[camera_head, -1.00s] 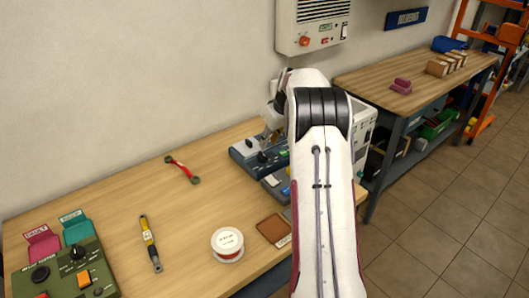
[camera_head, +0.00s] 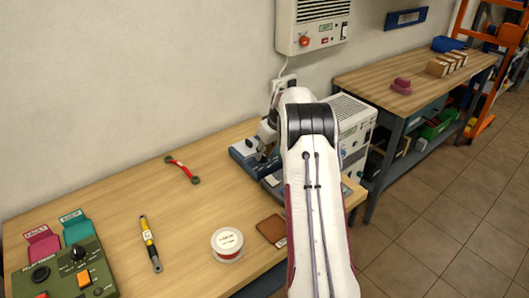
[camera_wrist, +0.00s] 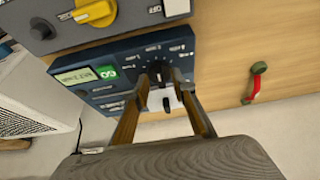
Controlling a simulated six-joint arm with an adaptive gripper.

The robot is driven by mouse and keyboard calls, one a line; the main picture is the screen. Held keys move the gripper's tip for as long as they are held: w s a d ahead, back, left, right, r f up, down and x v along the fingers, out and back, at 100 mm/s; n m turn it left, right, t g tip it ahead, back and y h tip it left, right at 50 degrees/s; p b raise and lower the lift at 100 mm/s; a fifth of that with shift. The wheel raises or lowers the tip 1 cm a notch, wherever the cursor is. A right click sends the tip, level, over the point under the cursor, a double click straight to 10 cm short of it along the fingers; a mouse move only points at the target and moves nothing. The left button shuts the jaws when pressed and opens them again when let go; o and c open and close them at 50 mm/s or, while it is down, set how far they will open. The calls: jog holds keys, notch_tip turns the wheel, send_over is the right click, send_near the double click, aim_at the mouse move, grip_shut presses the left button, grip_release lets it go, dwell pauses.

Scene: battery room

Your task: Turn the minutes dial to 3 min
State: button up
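The minutes dial (camera_wrist: 159,72) is a dark round knob on a blue panel (camera_wrist: 108,88) with white marks around it, seen in the wrist view. The panel also carries a small display (camera_wrist: 80,76) and a green button (camera_wrist: 107,72); the display's text is too small to read. My gripper (camera_wrist: 161,80) reaches down to the panel with one finger on each side of the dial. Whether the fingers touch it is unclear. In the head view the blue unit (camera_head: 243,152) stands at the bench's back edge, partly behind my arm.
A grey unit with a yellow knob (camera_wrist: 95,12) adjoins the blue panel. A white vented box (camera_head: 352,125) stands right of my arm. A red-green handle (camera_head: 182,170), a screwdriver (camera_head: 150,243), a spool (camera_head: 227,243) and a green control box (camera_head: 75,268) lie around a mostly clear benchtop.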

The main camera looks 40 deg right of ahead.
grip_shut()
jog(key=shift+a+m+h, duration=0.1)
jog(key=shift+m+h, duration=0.2)
jog(key=shift+m, duration=0.4)
jog(key=shift+a+m+h, duration=0.2)
jog(key=shift+m+h, duration=0.6)
jog(key=shift+m, duration=1.3)
grip_release()
jog(key=shift+g, duration=0.3)
